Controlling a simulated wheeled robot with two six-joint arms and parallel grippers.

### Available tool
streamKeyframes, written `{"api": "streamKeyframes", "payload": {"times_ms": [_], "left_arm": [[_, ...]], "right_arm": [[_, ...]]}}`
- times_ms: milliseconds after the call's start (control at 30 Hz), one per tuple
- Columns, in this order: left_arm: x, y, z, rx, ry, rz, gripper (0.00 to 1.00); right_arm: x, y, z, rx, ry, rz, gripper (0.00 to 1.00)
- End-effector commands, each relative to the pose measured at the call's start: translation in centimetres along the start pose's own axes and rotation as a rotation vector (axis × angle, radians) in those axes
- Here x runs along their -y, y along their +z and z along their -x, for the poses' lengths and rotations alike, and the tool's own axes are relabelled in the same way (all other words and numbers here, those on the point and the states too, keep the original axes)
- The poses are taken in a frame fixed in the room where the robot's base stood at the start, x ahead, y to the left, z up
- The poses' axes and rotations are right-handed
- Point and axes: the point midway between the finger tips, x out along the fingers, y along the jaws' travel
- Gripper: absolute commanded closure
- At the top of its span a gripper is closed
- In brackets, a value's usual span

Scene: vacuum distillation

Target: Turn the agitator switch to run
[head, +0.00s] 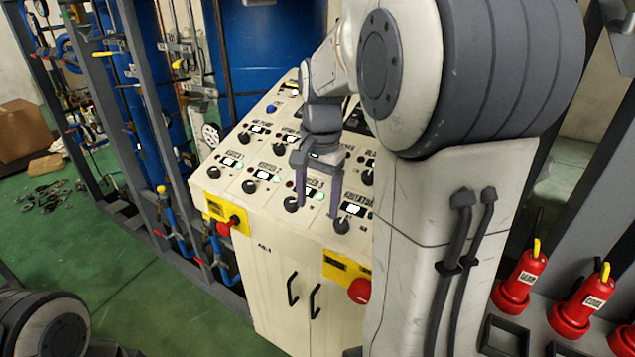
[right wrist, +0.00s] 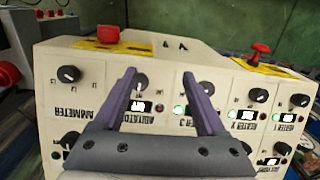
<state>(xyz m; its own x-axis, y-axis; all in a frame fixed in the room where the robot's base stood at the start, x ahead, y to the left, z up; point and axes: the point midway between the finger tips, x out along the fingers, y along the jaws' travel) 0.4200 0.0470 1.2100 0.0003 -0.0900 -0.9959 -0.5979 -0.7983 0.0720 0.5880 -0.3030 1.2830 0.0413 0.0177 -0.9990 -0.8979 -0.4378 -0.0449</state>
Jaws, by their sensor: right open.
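The agitator switch (head: 342,225) is a black rotary knob on the sloped front of the cream control panel. It also shows in the right wrist view (right wrist: 140,82), where the panel labels appear upside down. Its small display (right wrist: 141,106) seems to read OFF. My right gripper (head: 318,209) is open and empty over the panel's lower row, its purple fingers pointing at the panel. In the right wrist view the gripper (right wrist: 158,75) has the agitator knob between its fingers, much closer to the left one. Contact cannot be told. My left gripper is not in view.
The heater 3 knob (right wrist: 207,87) sits just beyond the other finger. Red emergency buttons (head: 358,291) (head: 228,227) stick out from the panel's front edge. Red bottles (head: 520,282) stand at the right. Blue tanks (head: 262,60) and a pipe frame stand behind.

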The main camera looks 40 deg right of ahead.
Motion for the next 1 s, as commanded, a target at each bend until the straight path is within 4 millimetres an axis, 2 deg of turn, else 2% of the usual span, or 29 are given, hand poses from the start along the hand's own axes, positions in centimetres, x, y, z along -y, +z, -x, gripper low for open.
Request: {"api": "streamKeyframes", "payload": {"times_ms": [33,100,267,367,700,833,1000], "left_arm": [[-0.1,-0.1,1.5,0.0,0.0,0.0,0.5],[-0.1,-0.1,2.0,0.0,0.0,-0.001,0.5],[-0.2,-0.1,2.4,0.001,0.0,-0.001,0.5],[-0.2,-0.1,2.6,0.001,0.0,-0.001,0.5],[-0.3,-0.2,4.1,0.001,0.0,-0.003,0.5],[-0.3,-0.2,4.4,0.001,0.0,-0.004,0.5],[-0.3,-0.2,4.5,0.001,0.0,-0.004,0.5]], "right_arm": [[-1.1,-1.9,1.8,-0.003,0.003,-0.092,0.27],[-2.1,-3.5,2.7,-0.006,0.006,-0.178,0.27],[-3.2,-4.8,2.8,-0.007,0.009,-0.261,0.27],[-3.2,-4.8,1.7,-0.004,0.011,-0.263,0.27],[-3.3,-4.7,-4.5,-0.003,0.012,-0.258,0.27],[-3.2,-4.8,-6.2,-0.005,0.011,-0.258,0.27],[-3.2,-4.8,-7.3,-0.007,0.009,-0.257,0.27]]}}
